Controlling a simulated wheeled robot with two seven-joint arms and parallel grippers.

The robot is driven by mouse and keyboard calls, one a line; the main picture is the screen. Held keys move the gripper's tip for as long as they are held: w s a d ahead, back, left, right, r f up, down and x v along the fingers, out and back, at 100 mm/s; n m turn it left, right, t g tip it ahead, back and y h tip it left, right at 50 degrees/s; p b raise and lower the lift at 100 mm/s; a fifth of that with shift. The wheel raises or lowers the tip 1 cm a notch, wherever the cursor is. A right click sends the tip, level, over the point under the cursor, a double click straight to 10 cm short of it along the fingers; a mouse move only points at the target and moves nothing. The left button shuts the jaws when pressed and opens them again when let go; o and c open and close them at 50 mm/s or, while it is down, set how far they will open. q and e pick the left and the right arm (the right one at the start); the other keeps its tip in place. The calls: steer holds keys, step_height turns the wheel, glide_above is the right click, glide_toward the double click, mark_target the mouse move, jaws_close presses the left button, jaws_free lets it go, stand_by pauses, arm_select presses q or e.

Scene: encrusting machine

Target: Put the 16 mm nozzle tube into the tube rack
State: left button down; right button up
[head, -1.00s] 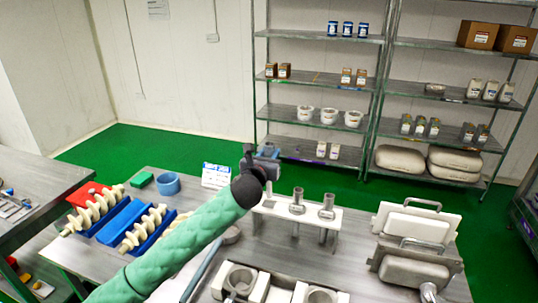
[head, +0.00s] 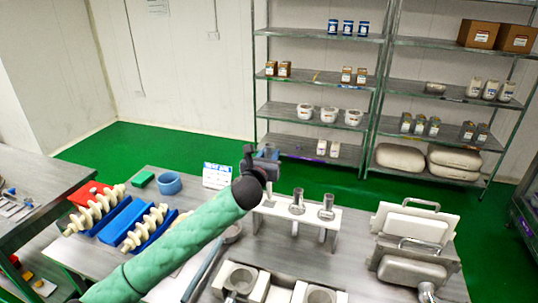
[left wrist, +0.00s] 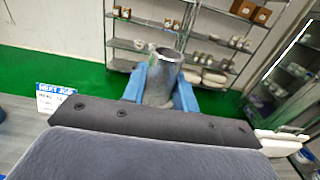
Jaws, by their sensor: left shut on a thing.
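My left gripper (head: 267,152) is above the back left part of the white tube rack (head: 333,217); its blue fingers are partly hidden by my own wrist. In the left wrist view the blue fingers (left wrist: 158,85) are shut on a grey metal nozzle tube (left wrist: 160,78), which stands about upright with its open end up. The tube's lower end is hidden, and its size cannot be read. Two other metal tubes (head: 297,201) and (head: 327,208) stand in the rack, right of the gripper. My right gripper is not in view.
A white sign (head: 217,176) and a blue ring (head: 168,183) stand left of the gripper. Blue trays with cream-coloured screws (head: 97,212) are further left. Metal hoppers (head: 413,230) stand at the right, and a machine part with round openings (head: 240,278) is in front.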

arm_select(q)
steer(key=shift+f, duration=0.15)
steer(key=b, duration=0.2)
glide_above(268, 193)
steer(key=shift+w+d+f, duration=0.1)
steer(key=shift+w+f, duration=0.05)
steer(key=shift+f, duration=1.25)
steer(key=shift+w+d+f, duration=0.1)
steer(key=shift+w+f, duration=0.05)
steer(key=shift+f, duration=1.2)
steer(key=shift+f+b, duration=1.9)
steer(key=shift+f, duration=2.65)
steer(key=c, duration=1)
jaws_free()
steer(key=shift+o, duration=0.4)
steer(key=shift+o, duration=0.5)
